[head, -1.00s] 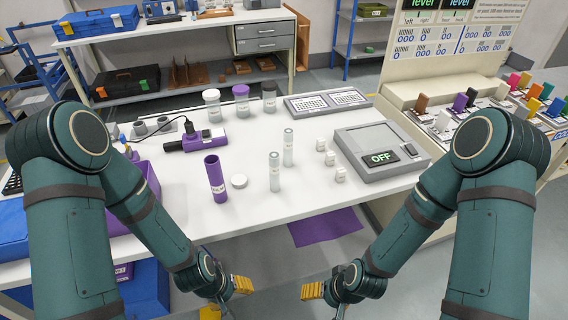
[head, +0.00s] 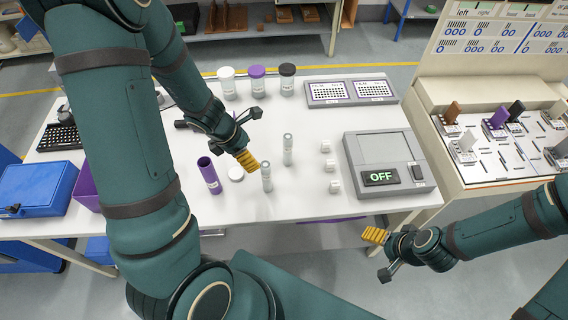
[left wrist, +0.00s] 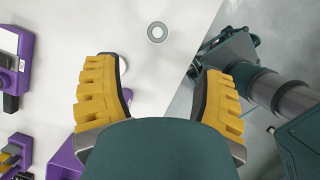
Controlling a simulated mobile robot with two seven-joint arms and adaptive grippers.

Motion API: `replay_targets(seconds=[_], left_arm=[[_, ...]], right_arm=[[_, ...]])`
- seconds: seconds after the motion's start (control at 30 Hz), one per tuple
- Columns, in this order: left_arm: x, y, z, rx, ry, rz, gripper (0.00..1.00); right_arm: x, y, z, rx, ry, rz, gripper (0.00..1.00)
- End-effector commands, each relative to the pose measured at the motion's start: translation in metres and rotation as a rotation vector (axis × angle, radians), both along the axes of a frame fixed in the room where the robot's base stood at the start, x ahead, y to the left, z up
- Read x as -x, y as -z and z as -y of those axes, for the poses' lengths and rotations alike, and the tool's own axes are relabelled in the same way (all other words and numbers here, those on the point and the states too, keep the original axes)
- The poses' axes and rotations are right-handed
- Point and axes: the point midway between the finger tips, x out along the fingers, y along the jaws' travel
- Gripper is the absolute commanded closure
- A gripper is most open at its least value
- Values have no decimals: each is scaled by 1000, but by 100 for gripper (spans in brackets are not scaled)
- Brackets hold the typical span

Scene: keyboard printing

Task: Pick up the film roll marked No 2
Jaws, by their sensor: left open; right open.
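Two slim pale cylinders, which look like film rolls, stand upright on the white table: a nearer one (head: 266,177) and a farther one (head: 287,150). Their labels are too small to read, so I cannot tell which is No 2. My left gripper (head: 247,160) hangs above the table just left of and above the nearer roll, apart from it. In the left wrist view its yellow fingers (left wrist: 163,72) are spread and empty; a round grey-white top (left wrist: 157,32) shows ahead of them. My right gripper (head: 375,235) is open and empty in front of the table edge.
An open purple tube (head: 209,175) and a white cap (head: 236,174) stand left of the rolls. Three small white blocks (head: 326,147) and a grey device reading OFF (head: 380,178) are to the right. Lidded jars (head: 258,82) and a panel (head: 347,92) stand behind.

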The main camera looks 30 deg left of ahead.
Motion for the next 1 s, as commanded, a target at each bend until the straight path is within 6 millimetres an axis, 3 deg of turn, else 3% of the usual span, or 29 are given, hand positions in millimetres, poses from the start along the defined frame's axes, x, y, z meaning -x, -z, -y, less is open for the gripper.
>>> replay_targets(seconds=[0.4, 0.73, 1.0], left_arm=[[-19, 65, 16, 4, -8, -2, 30], [-28, 86, 22, 2, -8, -1, 30], [-41, 121, 30, 1, -7, -1, 30]], right_arm=[[1, 44, -1, 3, 5, 0, 23], [0, 57, -2, 7, 5, 0, 23], [0, 77, -2, 10, 6, -1, 23]])
